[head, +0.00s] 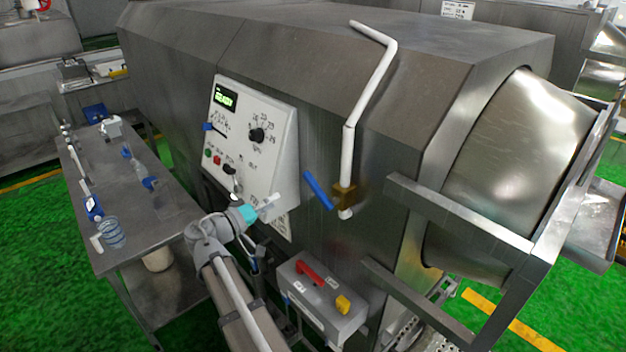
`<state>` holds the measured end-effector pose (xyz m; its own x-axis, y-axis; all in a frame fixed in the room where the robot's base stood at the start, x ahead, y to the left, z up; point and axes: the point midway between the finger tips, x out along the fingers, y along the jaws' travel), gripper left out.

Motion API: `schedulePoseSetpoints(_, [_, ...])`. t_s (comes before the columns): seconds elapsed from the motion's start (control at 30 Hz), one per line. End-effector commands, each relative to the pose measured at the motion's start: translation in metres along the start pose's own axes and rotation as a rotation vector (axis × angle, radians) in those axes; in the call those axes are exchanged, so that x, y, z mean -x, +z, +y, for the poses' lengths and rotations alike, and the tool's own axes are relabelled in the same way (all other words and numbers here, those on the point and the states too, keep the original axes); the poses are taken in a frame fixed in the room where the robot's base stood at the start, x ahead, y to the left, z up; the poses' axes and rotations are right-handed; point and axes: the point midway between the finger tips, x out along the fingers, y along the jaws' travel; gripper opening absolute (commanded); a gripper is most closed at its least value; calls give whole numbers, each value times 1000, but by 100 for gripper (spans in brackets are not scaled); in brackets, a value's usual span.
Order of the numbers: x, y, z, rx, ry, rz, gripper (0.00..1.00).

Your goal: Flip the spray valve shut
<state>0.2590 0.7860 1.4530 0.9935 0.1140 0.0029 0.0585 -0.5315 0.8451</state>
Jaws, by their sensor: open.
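The spray valve is a brass body (344,195) on a white pipe (348,150) that runs up the front of the steel drum housing. Its blue lever (318,190) sticks out to the upper left of the brass body, at an angle to the pipe. My gripper (272,204) is left of the lever and slightly lower in the picture, in front of the lower part of the control panel. It is open and empty, with a visible gap to the lever. The gripper is small here and its fingers are hard to make out.
The white control panel (277,135) with knobs and buttons is above my gripper. A grey box (318,310) with a red handle and a yellow part sits below the valve. Steel rails (460,213) project at right. A table (150,220) with small items stands left.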

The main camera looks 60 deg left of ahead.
Motion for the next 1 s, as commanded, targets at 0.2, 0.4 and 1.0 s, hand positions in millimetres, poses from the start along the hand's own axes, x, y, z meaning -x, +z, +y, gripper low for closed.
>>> schedulePoseSetpoints(0.2, [3,-2,-2,-1,-5,5,66])
schedulePoseSetpoints(0.4, [-2,-2,-2,-2,-6,5,66])
schedulePoseSetpoints(1.0, [-78,-3,-3,-2,-6,4,66])
